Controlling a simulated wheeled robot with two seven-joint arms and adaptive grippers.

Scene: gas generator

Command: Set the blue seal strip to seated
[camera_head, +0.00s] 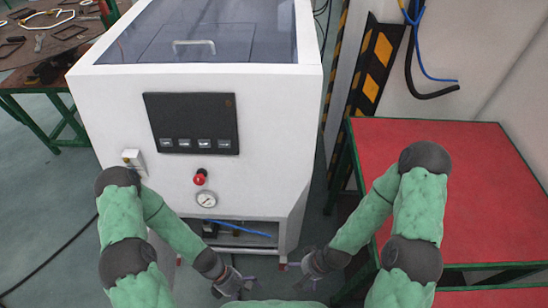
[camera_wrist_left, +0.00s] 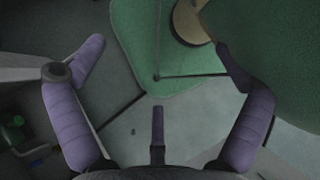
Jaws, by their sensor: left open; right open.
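A white gas generator cabinet (camera_head: 250,120) stands in front of me. A thin blue strip (camera_head: 240,229) shows slanting inside the low front opening; it looks like the blue seal strip, but I cannot tell its exact fit. My left gripper (camera_head: 236,286) is open below the opening, apart from the strip. In the left wrist view its spread fingers (camera_wrist_left: 160,75) have nothing between them. My right gripper (camera_head: 309,280) is open and empty, low and to the right of the opening.
The cabinet front has a black panel (camera_head: 192,123), a red button (camera_head: 199,177) and a gauge (camera_head: 206,199). A red-topped table (camera_head: 460,165) stands at right. A cluttered workbench (camera_head: 45,45) is at far left. A blue hose (camera_head: 420,60) hangs on the wall.

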